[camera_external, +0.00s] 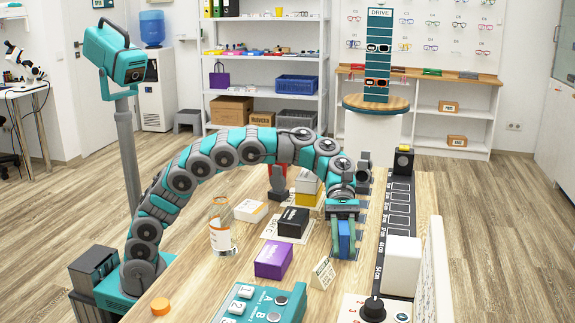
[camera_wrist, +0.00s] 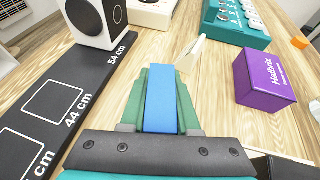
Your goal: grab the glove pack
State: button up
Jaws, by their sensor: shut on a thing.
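My gripper (camera_external: 343,250) is shut on a narrow blue pack (camera_external: 344,238) at the right of the table. In the wrist view, the blue pack (camera_wrist: 161,100) sits between the green fingers of my gripper (camera_wrist: 160,105), which press on its two long sides. No lettering shows on it, so I cannot read whether it is the glove pack. The pack is low over the wooden table (camera_external: 190,275); I cannot tell whether it touches the wood.
A white tent card (camera_external: 322,273) and a purple box (camera_external: 273,259) stand close by. A black box (camera_external: 293,222) and a jar (camera_external: 221,230) are further left. A black marked strip (camera_external: 393,215) and white block (camera_external: 402,266) lie right. A teal button panel (camera_external: 245,309) is in front.

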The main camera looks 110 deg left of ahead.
grip_shut()
jog(key=shift+r, duration=0.1)
